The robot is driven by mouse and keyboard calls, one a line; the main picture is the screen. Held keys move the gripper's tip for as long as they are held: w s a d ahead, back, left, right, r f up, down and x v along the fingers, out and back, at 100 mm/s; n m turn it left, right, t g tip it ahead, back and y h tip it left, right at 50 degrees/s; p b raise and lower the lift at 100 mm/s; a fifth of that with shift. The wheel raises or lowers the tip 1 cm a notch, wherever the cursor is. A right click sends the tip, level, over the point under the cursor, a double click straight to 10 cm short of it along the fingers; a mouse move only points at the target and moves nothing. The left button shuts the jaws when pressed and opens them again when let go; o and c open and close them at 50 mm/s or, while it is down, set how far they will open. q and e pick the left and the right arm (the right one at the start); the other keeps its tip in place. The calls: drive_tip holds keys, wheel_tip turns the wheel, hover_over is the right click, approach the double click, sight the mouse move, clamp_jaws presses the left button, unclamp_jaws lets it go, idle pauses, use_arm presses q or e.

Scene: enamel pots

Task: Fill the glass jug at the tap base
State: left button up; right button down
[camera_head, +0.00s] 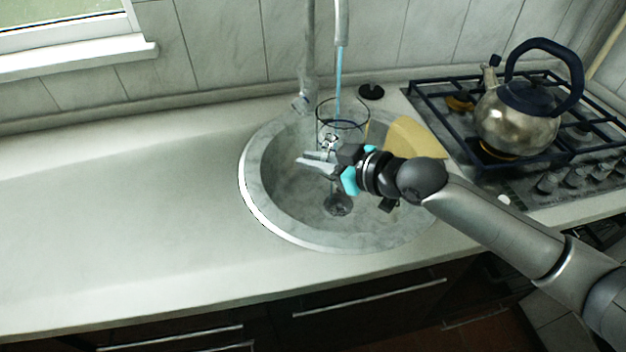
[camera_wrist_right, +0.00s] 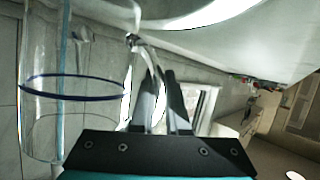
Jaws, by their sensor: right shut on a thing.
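The clear glass jug (camera_head: 343,104) is held above the round sink, below the tap (camera_head: 341,25). A thin blue stream of water (camera_head: 338,75) runs from the tap down into the jug's open top. My right gripper (camera_head: 318,160) is at the jug's near side, shut on its handle; the exact grip is partly hidden. In the right wrist view the jug (camera_wrist_right: 40,110) stands at the left with a dark blue ring around it, and my gripper fingers (camera_wrist_right: 158,95) are beside it. I cannot tell the water level clearly. My left gripper is not in view.
The round sink (camera_head: 253,185) has a drain (camera_head: 338,204) below the jug. A tan board (camera_head: 415,138) lies at the sink's right edge. A steel kettle (camera_head: 515,120) stands on the gas hob (camera_head: 440,105). The left counter (camera_head: 120,210) is clear.

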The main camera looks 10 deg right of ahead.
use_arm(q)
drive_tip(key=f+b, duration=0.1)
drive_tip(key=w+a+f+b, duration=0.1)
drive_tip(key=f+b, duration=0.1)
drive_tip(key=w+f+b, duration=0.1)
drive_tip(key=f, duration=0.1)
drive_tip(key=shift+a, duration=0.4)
use_arm(e)
drive_tip(key=w, duration=0.8)
drive_tip(key=shift+d+r, duration=0.2)
drive_tip(key=shift+d, duration=0.2)
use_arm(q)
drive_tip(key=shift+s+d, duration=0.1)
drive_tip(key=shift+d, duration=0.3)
use_arm(e)
drive_tip(key=shift+s, duration=0.1)
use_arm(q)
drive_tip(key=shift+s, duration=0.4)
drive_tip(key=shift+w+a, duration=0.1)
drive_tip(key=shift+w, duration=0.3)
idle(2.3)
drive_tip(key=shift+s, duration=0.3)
use_arm(e)
drive_tip(key=shift+r, duration=0.1)
idle(1.0)
